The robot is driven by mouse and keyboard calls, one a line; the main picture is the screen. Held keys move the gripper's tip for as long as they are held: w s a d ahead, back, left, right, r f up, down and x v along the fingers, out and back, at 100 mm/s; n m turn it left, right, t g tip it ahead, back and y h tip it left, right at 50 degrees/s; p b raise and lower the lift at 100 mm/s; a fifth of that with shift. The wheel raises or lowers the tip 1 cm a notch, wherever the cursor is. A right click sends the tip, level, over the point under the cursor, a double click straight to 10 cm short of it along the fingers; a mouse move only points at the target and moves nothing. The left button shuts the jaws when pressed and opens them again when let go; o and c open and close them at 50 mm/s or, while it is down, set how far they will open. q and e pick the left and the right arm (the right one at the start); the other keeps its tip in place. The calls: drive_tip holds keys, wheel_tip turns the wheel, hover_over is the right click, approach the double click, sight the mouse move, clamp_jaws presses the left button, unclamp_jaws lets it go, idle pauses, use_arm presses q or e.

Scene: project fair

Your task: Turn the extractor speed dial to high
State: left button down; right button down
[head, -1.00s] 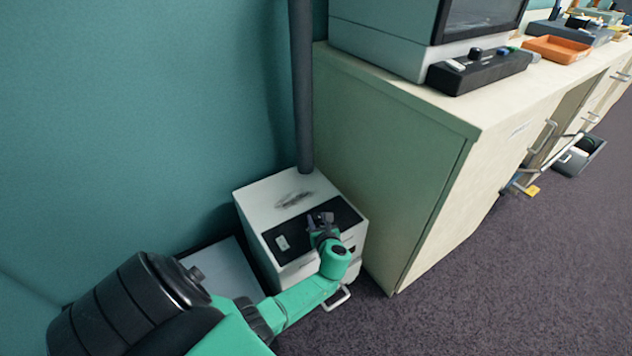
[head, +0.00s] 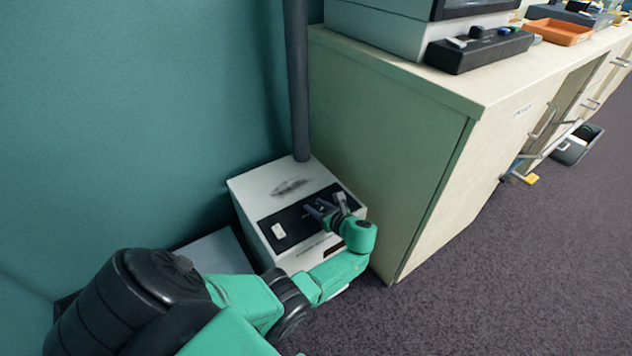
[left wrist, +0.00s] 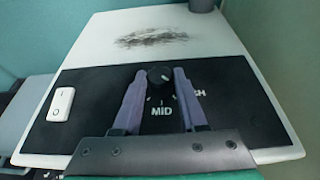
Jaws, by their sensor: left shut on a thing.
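The extractor (head: 250,190) is a white box on the floor with a black control panel (head: 279,231); its top fills the left wrist view (left wrist: 95,40). A small round black dial (left wrist: 159,74) sits at the panel's middle, with "MID" printed below it. A label ending in "GH" shows to its right, partly covered by a finger. My left gripper (head: 313,208) is over the panel, its two purple-grey fingers (left wrist: 159,82) closed on the dial's sides. A pale mark shows on the dial, but its exact setting is hard to read. My right gripper is out of view.
A white rocker switch (left wrist: 61,104) lies left on the panel. A dark smudge (head: 289,187) marks the white top. A dark hose (head: 298,90) rises behind the box. A cream cabinet (head: 385,150) stands close on the right, the teal wall (head: 130,120) behind.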

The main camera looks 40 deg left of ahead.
sight(315, 205)
use_arm(q)
drive_tip(key=shift+c, duration=2.3)
unclamp_jaws()
drive_tip(key=shift+d+r, duration=0.1)
drive_tip(key=shift+d, duration=0.05)
drive_tip(key=p+v, duration=0.2)
drive_tip(key=v, duration=0.3)
drive_tip(key=p+v, duration=0.2)
drive_tip(key=v, duration=0.7)
drive_tip(key=shift+d, duration=0.15)
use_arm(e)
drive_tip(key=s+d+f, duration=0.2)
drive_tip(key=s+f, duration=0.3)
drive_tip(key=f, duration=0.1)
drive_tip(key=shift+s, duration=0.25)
use_arm(q)
drive_tip(key=shift+s, duration=0.1)
